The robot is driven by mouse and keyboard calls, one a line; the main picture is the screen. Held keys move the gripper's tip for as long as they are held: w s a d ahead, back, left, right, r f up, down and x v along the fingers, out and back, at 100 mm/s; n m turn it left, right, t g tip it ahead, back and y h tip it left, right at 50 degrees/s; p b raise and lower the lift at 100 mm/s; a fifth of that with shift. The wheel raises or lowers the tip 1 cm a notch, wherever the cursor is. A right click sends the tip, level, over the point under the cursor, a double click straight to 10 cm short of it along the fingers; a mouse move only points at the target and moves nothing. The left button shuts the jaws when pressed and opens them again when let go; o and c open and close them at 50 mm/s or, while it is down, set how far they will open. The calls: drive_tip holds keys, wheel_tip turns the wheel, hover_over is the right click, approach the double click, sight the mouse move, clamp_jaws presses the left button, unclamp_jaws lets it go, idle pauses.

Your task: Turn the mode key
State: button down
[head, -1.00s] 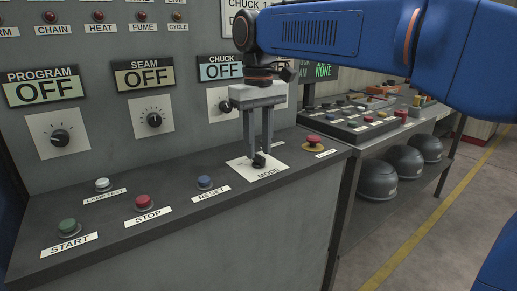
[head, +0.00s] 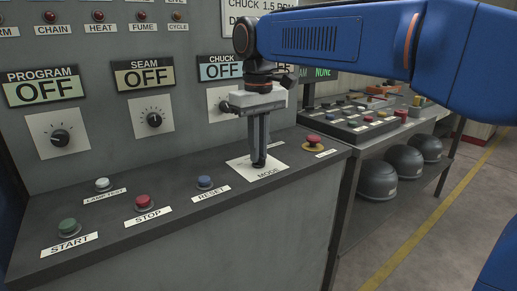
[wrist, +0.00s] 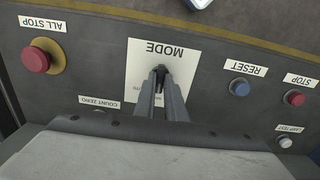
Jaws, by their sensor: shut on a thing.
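The mode key (wrist: 160,70) is a small dark key on a white plate labelled MODE (head: 267,172) on the sloped console top. My gripper (head: 259,160) points down over the plate, with its fingers close together and their tips at the key. In the wrist view my gripper (wrist: 161,75) is shut on the mode key, whose body is mostly hidden between the fingertips. The key's exact angle is hard to make out.
A red all-stop button (head: 314,141) sits right of the plate. Blue reset (head: 205,182), red stop (head: 143,202) and green start (head: 68,227) buttons lie to the left. The upright panel with dials (head: 154,119) stands close behind my gripper.

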drive_tip(key=n, duration=0.4)
drive_tip(key=shift+n, duration=2.3)
drive_tip(key=c, duration=1.8)
unclamp_jaws()
wheel_tip(320, 180, up, 18)
drive_tip(key=shift+f, duration=0.25)
